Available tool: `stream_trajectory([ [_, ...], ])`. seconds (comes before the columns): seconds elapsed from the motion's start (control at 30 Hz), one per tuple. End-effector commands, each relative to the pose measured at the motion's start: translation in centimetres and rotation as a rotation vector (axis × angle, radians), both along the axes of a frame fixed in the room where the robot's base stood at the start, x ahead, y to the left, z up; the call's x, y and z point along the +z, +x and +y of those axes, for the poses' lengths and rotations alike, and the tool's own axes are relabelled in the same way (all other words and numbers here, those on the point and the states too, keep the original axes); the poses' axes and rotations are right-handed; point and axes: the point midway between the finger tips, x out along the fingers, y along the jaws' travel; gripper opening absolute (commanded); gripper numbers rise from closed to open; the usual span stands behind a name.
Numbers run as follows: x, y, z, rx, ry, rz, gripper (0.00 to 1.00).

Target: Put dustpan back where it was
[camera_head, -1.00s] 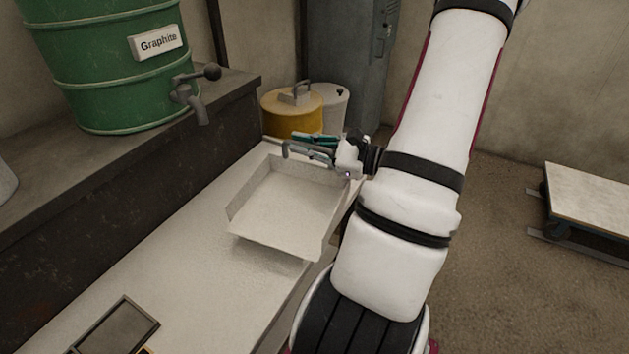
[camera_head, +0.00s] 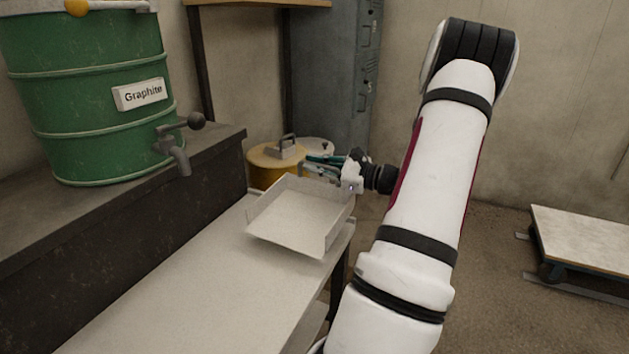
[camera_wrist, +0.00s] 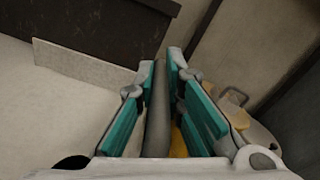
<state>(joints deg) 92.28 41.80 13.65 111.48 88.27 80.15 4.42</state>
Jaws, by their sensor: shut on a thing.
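The dustpan (camera_head: 292,213) is a pale, shallow metal pan with raised sides. In the head view it is over the far end of the white table, its open edge facing the viewer. I cannot tell whether it touches the tabletop. My gripper (camera_head: 322,166), with teal fingers, is at the pan's far right side. In the wrist view my gripper (camera_wrist: 165,95) is shut on the dustpan's grey handle (camera_wrist: 157,118), which runs between the fingers. A pale wall of the dustpan (camera_wrist: 80,66) shows at left there.
The white table (camera_head: 190,300) is bare in front of the pan. A green Graphite drum (camera_head: 90,100) with a tap stands on a dark ledge (camera_head: 120,205) at left. A yellow container (camera_head: 268,165) stands beyond the table. A low cart (camera_head: 590,240) is at right on open floor.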

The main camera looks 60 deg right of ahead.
Motion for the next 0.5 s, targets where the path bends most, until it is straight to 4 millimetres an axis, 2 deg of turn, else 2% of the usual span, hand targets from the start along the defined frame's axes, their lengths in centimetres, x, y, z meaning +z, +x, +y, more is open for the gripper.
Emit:
stream_trajectory([
  [0.3,-0.2,1.3,-1.9,0.001,-0.002,-0.002,0.0],
  [0.5,-3.3,1.2,-1.8,-0.001,0.002,-0.001,0.0],
])
